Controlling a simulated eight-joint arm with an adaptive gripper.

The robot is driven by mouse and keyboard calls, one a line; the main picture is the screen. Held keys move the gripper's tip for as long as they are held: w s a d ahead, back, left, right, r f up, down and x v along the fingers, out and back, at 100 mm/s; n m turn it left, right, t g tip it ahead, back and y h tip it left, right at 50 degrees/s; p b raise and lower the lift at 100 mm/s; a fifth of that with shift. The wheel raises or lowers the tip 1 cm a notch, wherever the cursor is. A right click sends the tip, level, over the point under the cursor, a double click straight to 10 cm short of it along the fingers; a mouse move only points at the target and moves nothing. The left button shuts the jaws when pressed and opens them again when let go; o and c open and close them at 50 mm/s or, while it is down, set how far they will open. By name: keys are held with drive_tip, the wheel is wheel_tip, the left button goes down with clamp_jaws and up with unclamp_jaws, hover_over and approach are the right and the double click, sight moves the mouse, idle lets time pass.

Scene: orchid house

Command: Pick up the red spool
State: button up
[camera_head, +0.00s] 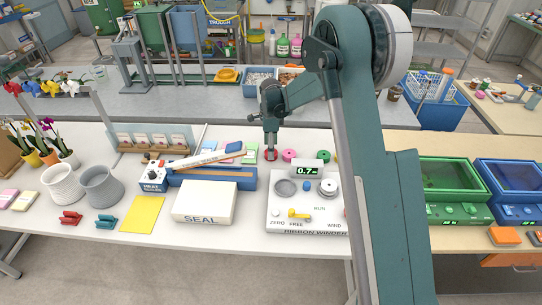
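The red spool (271,156) is a small round red piece on the pale table, behind the ribbon winder and right of the blue sealer. My gripper (271,149) points straight down directly over it, with its tip at the spool's top. The fingers are too small to tell whether they touch it or stand apart. A pink spool (289,155) sits close by on the right.
The ribbon winder (277,225) with its readout stands in front of the spool. The blue sealer (212,180) and a white SEAL box (205,203) lie to the left. A grey bench (180,107) runs behind.

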drive_tip(key=shift+f, duration=1.15)
drive_tip(key=c, duration=0.9)
